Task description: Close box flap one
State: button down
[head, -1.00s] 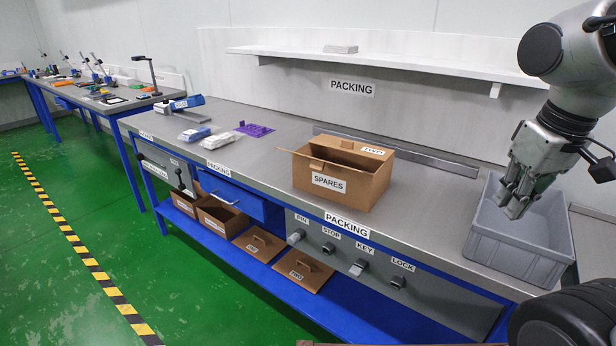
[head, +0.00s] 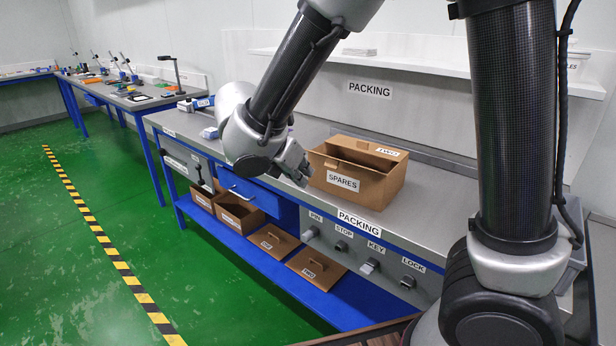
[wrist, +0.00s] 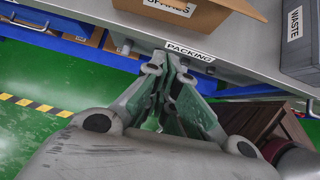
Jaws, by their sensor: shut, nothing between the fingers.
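The cardboard box (head: 362,186), labelled SPARES, stands on the grey packing bench. The left part of the top is open and shows the inside. I cannot read a ONE label, and the left edge is close behind my gripper. My gripper (head: 301,174) is shut and empty, just left of the box at the bench's front edge. In the wrist view my gripper (wrist: 166,62) points toward the bench edge, with the box (wrist: 185,14) beyond its tips, apart from them.
A blue drawer (head: 248,194) is under the bench, below my forearm. Lower-shelf boxes and two lids (head: 273,239) sit below. A grey bin (wrist: 299,48), marked WASTE, stands right of the box. A wall shelf (head: 450,67) runs behind. Purple parts are hidden by my arm.

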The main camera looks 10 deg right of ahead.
aim_at(336, 164)
jog(key=x, duration=1)
jog(key=shift+w+d+r, duration=0.2)
jog(key=shift+d+r, duration=0.1)
jog(key=shift+r, duration=0.3)
jog(key=shift+w+d+r, duration=0.2)
jog(key=shift+d+r, duration=0.1)
jog(key=shift+r, duration=0.25)
jog(key=shift+w+d+r, duration=0.2)
jog(key=shift+d+r, duration=0.05)
jog(key=shift+r, duration=0.35)
jog(key=shift+r, duration=0.1)
jog(key=shift+r+y, duration=0.3)
